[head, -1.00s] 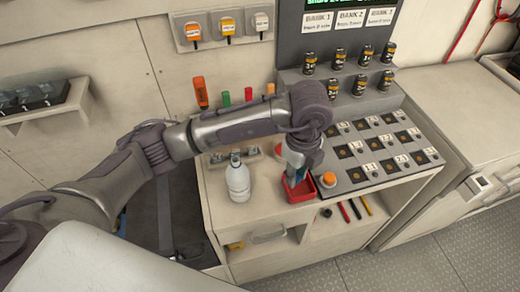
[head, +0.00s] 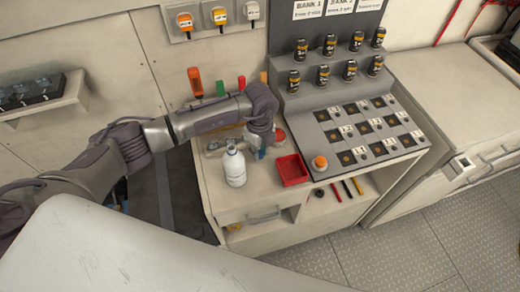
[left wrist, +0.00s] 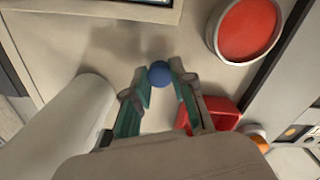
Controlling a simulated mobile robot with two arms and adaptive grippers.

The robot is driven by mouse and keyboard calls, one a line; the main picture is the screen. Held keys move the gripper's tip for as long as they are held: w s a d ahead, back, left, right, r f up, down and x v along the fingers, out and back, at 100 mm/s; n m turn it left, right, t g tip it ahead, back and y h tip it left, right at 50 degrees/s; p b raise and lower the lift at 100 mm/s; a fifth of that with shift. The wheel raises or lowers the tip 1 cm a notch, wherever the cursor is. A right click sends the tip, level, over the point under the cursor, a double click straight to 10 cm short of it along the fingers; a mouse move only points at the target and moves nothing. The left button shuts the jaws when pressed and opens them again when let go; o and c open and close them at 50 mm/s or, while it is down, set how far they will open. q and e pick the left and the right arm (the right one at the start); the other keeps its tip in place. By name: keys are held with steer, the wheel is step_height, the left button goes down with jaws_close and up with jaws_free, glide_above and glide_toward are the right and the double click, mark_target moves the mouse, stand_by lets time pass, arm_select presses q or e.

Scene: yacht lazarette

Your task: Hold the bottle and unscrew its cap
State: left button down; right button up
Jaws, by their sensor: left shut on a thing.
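A white bottle (head: 235,168) with a narrow neck stands upright on the light worktop. A pale cylinder at the left of the left wrist view looks like the same bottle (left wrist: 65,125). My left gripper (head: 258,150) is to the right of the bottle, apart from it. In the left wrist view its fingertips (left wrist: 159,78) are shut on a small round blue thing (left wrist: 158,73). I cannot tell whether this is the bottle's cap. The bottle's top is too small to make out clearly. My right gripper is not in view.
A red tray (head: 291,170) stands right of my left gripper. A round red-topped thing (left wrist: 247,30) is close by. A panel with numbered squares (head: 360,134), an orange knob (head: 320,162) and rows of batteries (head: 322,75) lie further right. Colored handles (head: 195,82) stand behind.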

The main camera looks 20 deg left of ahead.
arm_select(q)
steer(key=shift+f, duration=0.6)
steer(key=c, duration=1.4)
jaws_free()
steer(key=shift+f, duration=0.15)
steer(key=o, duration=0.4)
